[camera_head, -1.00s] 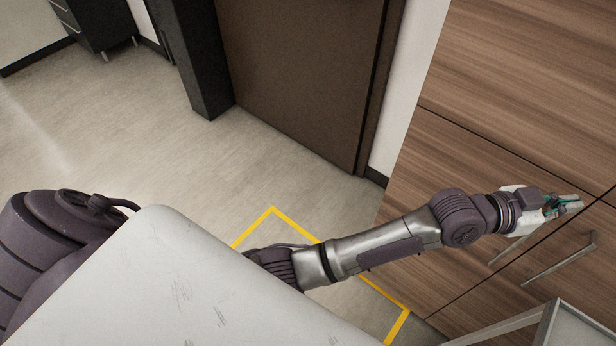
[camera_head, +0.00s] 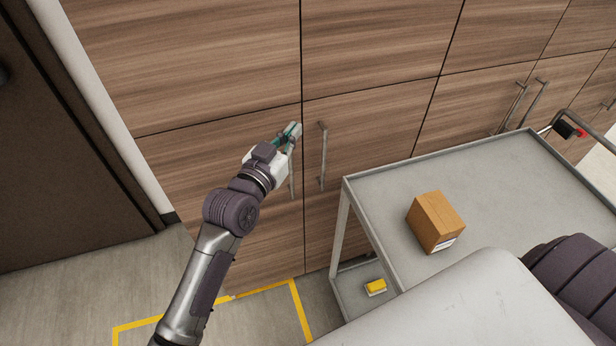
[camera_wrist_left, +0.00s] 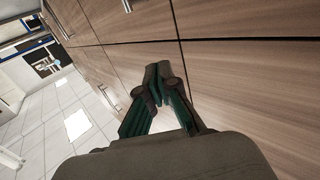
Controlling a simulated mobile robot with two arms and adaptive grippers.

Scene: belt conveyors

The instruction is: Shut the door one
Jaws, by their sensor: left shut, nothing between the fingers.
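The wood-grain cabinet fills the back of the head view. Its lower left door (camera_head: 200,160) has a vertical bar handle (camera_head: 292,178) and looks flush with the doors around it. The neighbouring lower door (camera_head: 375,125) has its own handle (camera_head: 323,157). Which one is door one I cannot tell. My left gripper (camera_head: 293,131) is shut and empty, in front of the lower left door's upper right corner, over the top of its handle. Its closed fingers (camera_wrist_left: 160,78) show in the left wrist view against the wood panels; contact is unclear. My right gripper is out of view.
A grey cart (camera_head: 490,170) stands close to the cabinet at the right, with a cardboard box (camera_head: 435,221) on top and a yellow item (camera_head: 376,287) on its lower shelf. A dark brown door (camera_head: 60,170) is at the left. Yellow tape (camera_head: 300,310) marks the floor.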

